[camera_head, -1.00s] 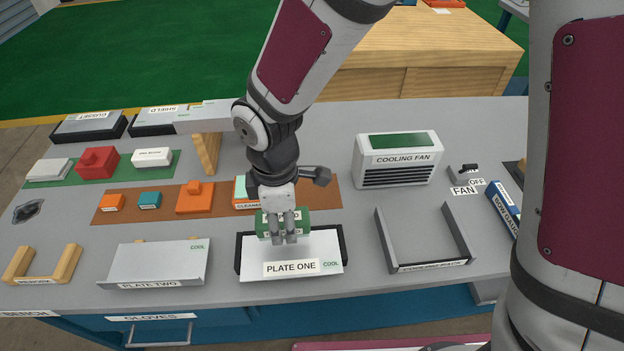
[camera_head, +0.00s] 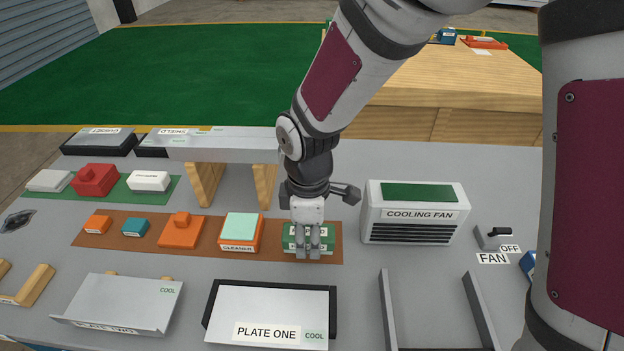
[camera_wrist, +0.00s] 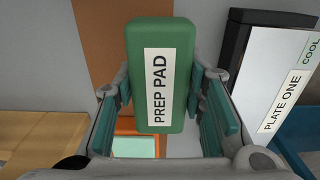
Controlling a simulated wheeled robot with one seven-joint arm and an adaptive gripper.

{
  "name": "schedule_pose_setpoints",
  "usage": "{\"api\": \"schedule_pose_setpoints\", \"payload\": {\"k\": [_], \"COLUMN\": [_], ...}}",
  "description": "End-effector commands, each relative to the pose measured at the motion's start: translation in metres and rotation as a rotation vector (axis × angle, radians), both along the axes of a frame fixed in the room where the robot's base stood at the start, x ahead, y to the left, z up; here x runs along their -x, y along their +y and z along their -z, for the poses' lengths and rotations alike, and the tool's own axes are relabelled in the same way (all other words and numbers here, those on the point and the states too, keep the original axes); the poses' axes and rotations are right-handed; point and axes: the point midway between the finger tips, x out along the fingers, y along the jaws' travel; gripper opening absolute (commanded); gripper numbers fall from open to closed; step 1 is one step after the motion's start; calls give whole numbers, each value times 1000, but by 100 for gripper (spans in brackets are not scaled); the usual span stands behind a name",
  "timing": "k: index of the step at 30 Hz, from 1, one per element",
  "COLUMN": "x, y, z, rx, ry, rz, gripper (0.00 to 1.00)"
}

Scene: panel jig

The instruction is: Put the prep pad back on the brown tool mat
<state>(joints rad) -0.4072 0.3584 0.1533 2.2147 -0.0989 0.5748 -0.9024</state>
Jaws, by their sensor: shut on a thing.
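The green prep pad (camera_head: 291,238) is between the fingers of my gripper (camera_head: 308,252), which is shut on it. In the head view the pad is over the right end of the brown tool mat (camera_head: 160,244), to the right of the orange cleaner box. In the wrist view the pad (camera_wrist: 158,30) shows its white "PREP PAD" label between the two fingers of my gripper (camera_wrist: 164,95), and part of the brown mat (camera_wrist: 108,45) shows behind it. I cannot tell whether the pad touches the mat. The fingers hide part of the pad in the head view.
The cleaner box (camera_head: 239,232), an orange block (camera_head: 181,231) and smaller blocks sit on the mat. Plate one (camera_head: 270,310) lies in front and the cooling fan (camera_head: 414,212) stands to the right. A raised grey plate on wooden supports (camera_head: 205,183) is behind the mat.

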Motion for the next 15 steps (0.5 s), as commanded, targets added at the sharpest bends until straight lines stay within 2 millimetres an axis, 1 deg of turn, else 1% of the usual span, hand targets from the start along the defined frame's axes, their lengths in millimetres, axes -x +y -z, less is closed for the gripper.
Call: {"api": "schedule_pose_setpoints", "payload": {"k": [1, 3, 6, 9, 11, 15], "x": [-12, -25, -37, -43, -43, -42], "y": [-1, -1, -2, -2, -2, -2], "z": [2, 3, 4, 4, 7, 22], "rx": [-1, -1, 0, -1, 0, 1], "ry": [0, -1, 1, 0, 1, 3], "rz": [3, 3, 1, 1, 0, -1], "gripper": [11, 11, 11, 11, 11, 11]}}
